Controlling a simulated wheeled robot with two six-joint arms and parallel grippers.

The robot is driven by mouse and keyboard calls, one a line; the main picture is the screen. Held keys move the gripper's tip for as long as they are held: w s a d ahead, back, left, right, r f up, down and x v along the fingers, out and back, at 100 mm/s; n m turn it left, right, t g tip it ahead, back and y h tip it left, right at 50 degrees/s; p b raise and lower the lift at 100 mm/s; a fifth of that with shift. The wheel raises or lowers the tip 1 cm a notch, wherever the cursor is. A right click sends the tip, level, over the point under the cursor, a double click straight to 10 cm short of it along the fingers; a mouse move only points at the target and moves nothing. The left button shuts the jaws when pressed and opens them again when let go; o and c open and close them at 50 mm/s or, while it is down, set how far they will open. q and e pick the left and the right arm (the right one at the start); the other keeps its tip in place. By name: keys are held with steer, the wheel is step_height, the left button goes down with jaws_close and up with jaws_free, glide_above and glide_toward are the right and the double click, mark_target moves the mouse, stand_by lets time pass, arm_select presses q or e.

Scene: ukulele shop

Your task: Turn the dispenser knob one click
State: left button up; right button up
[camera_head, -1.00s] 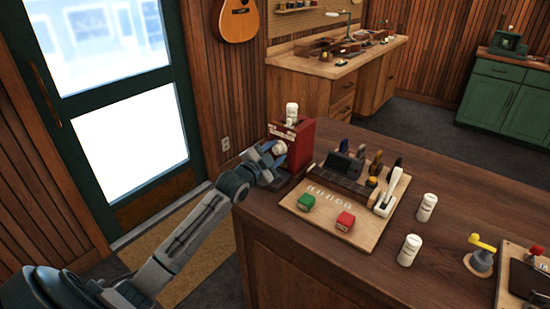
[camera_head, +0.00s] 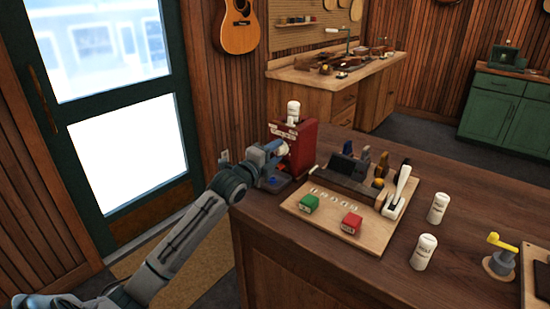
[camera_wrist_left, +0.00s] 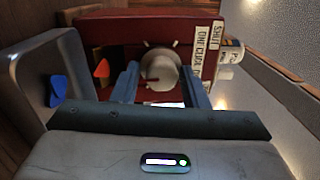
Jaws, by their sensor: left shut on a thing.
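The red dispenser (camera_head: 303,150) stands at the left end of the wooden counter, with a white bottle (camera_head: 293,112) upright on its top. In the left wrist view the red dispenser front (camera_wrist_left: 210,124) appears turned sideways, with labels reading "SHUT" and "ONE CLICK". The gripper mostly hides the knob in the head view. My right gripper is out of view.
Two white bottles (camera_head: 438,208) (camera_head: 423,252) stand farther right. A glass door (camera_head: 125,150) is on the left.

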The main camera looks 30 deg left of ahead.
arm_select(q)
steer(key=shift+r+m, duration=0.35)
steer(key=shift+m, duration=0.15)
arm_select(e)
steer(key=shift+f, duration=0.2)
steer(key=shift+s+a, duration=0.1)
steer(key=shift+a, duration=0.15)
arm_select(q)
steer(key=o, duration=0.8)
steer(key=shift+c, duration=0.2)
steer(key=shift+w+f, duration=0.1)
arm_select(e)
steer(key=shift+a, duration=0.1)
arm_select(q)
steer(key=shift+f, duration=0.1)
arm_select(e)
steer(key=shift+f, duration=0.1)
